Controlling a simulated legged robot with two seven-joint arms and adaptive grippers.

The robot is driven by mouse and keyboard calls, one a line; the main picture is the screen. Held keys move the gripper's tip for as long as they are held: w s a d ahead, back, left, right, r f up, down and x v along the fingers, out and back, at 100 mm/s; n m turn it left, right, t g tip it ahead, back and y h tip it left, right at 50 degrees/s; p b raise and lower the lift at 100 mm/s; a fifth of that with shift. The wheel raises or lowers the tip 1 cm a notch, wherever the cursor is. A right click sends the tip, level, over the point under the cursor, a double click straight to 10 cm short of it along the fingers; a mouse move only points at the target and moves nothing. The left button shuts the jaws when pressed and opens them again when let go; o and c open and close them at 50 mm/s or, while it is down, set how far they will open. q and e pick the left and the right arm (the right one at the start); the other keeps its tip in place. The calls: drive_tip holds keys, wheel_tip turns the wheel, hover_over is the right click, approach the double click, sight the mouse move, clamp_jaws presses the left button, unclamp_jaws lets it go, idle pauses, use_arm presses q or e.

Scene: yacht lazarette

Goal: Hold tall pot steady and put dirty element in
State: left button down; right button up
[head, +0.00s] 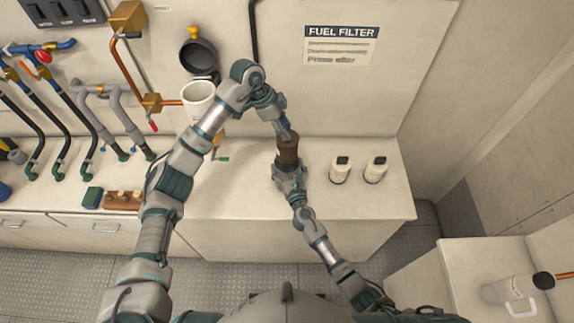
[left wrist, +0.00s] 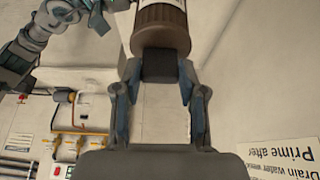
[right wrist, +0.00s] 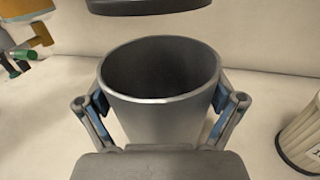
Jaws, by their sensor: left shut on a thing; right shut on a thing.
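The dirty element (head: 287,148) is a brown pleated cylinder, upright over the counter. My left gripper (head: 286,132) is shut on its dark top piece, which the left wrist view shows between the fingers (left wrist: 160,68). In that view the brown element (left wrist: 162,30) lies beyond the fingers. The tall pot (right wrist: 160,118) is a dark grey open cylinder, upright. My right gripper (right wrist: 160,104) is shut around its sides. The pot looks empty inside, though its bottom is dark. A dark round end, seemingly the element's, hangs above the rim, apart from it.
Two cream elements with black tops (head: 340,170) (head: 375,169) stand right of the pot. A white filter bowl (head: 198,99) with a raised dark lid (head: 197,58) is on the wall at left. Hoses and valves (head: 75,110) crowd the far left.

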sight(284, 144)
use_arm(q)
drive_tip(key=shift+f, duration=4.1)
drive_tip(key=c, duration=0.6)
unclamp_jaws()
drive_tip(key=shift+a+r, duration=0.1)
drive_tip(key=v, duration=1.1)
drive_tip(key=shift+w+a+r, duration=0.1)
drive_tip(key=shift+a+r, duration=0.1)
drive_tip(key=shift+r, duration=0.15)
